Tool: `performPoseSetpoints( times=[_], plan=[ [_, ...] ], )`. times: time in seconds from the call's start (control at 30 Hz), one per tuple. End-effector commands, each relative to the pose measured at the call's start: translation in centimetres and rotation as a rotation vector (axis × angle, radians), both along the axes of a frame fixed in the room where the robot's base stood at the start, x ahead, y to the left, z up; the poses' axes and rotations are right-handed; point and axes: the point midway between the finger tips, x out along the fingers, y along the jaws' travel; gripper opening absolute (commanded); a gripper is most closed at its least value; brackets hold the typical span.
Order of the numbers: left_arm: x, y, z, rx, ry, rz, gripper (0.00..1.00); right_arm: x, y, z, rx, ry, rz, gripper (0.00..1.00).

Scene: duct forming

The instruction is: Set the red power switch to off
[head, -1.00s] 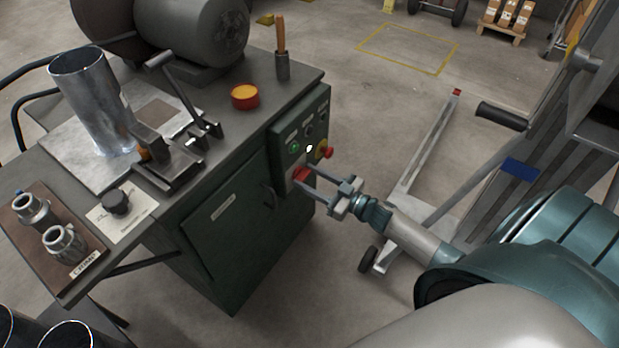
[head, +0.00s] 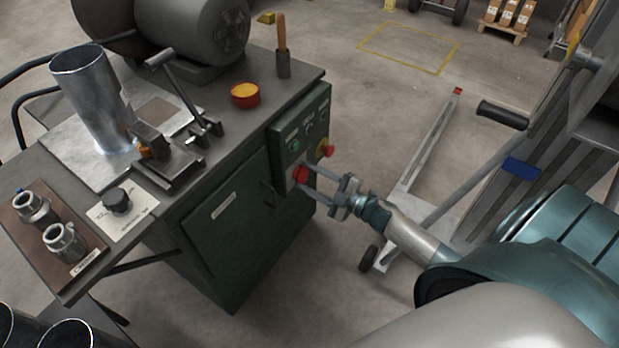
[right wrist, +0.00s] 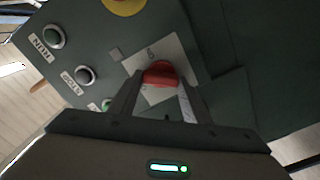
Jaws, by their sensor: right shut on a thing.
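The red power switch (head: 300,174) is a red knob low on the control panel at the end of the dark green cabinet. In the right wrist view the red knob (right wrist: 160,73) sits on a pale square plate (right wrist: 183,52), whose lettering I cannot read fully. My right gripper (head: 309,180) reaches in from the right, and its fingers are shut on the knob, one on each side. It also shows in the right wrist view (right wrist: 158,88). My left gripper is not in view.
On the panel are a green button (head: 293,146), a dark button (head: 309,130) and a red mushroom button on yellow (head: 327,151). The bench top holds a metal cylinder (head: 92,95) and a red tin (head: 245,95). A lifter leg (head: 430,145) lies on the floor right of the cabinet.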

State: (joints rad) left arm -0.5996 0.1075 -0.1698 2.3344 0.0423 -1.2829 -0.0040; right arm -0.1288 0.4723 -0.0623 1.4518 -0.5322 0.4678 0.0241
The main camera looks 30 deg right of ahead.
Motion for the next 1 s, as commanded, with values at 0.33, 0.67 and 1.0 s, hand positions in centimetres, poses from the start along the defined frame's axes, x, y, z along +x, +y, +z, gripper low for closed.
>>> performPoseSetpoints(
  times=[0.33,0.67,1.0],
  plan=[
    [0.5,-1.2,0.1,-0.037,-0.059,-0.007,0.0,-0.1,0.1,-0.3,-0.301,-0.124,0.001,0.21],
    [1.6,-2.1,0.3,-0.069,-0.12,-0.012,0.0,-0.2,0.3,-0.4,-0.521,-0.214,0.002,0.21],
    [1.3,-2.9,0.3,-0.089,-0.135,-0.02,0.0,-0.1,0.3,-0.3,-0.604,-0.248,0.001,0.21]
  ],
)
